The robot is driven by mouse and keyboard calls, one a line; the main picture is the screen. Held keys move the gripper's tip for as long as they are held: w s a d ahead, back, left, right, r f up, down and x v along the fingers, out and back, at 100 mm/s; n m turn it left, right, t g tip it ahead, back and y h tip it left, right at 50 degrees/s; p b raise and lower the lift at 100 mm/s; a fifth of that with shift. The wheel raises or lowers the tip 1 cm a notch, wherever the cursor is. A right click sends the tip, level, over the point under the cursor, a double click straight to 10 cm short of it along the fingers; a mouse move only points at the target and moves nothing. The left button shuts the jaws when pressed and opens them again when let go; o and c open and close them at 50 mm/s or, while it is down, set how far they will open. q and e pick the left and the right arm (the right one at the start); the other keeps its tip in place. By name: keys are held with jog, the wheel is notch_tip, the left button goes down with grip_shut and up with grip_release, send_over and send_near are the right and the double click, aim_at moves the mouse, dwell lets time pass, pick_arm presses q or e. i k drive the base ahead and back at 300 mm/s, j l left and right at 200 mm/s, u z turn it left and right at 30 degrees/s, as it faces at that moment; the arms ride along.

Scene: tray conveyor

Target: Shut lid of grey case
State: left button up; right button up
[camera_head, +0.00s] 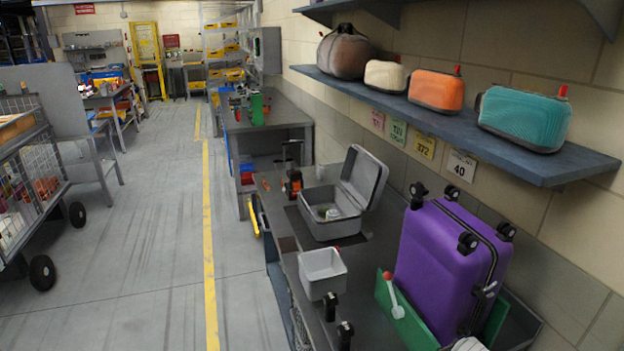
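The grey case (318,228) stands on the grey conveyor bench near the middle of the view. Its lid (366,172) is open, raised upright and leaning back on the right side, towards the wall. The case's inside is exposed, and a small whitish-green item (330,213) lies in it. I cannot make out either of my grippers or arms in this view.
A light grey bin (321,277) stands just in front of the case. A purple suitcase (440,265) stands to the right by a green panel (403,320). A blue shelf (450,125) with several bags hangs above.

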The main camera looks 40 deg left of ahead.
aim_at(364, 177)
jog(key=i+l+u, duration=0.15)
jog(key=l+u, duration=1.25)
jog(key=i+l, duration=0.05)
